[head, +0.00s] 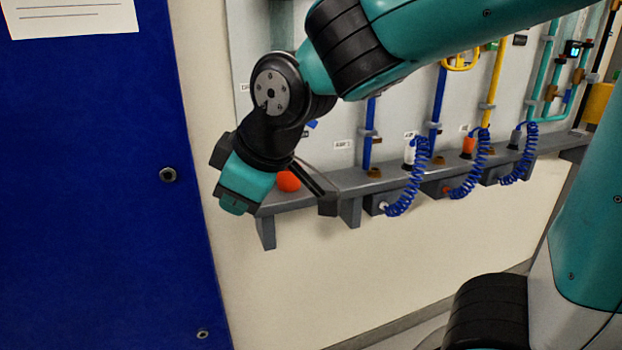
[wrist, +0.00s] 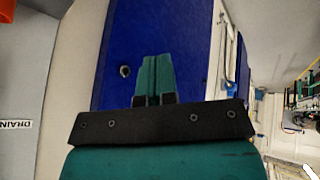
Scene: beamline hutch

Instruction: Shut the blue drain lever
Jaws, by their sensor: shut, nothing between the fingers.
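My gripper (head: 236,208) is shut and empty, pointing down in front of the left end of the grey shelf. Its closed teal fingers show in the wrist view (wrist: 154,78) against the blue panel. A DRAIN label (wrist: 15,124) is at the left edge of the wrist view. In the head view a label starting "DR" (head: 244,88) is partly hidden by my arm. A small blue piece (head: 312,124) shows just right of my wrist; it may be part of the drain lever, but my arm hides the rest. Its position cannot be told.
A blue panel (head: 95,190) fills the left. An orange-red round thing (head: 288,181) is by the shelf (head: 345,186), close to my gripper. Blue coiled hoses (head: 410,190) hang to the right, below upright blue and yellow pipes. The wall below the shelf is clear.

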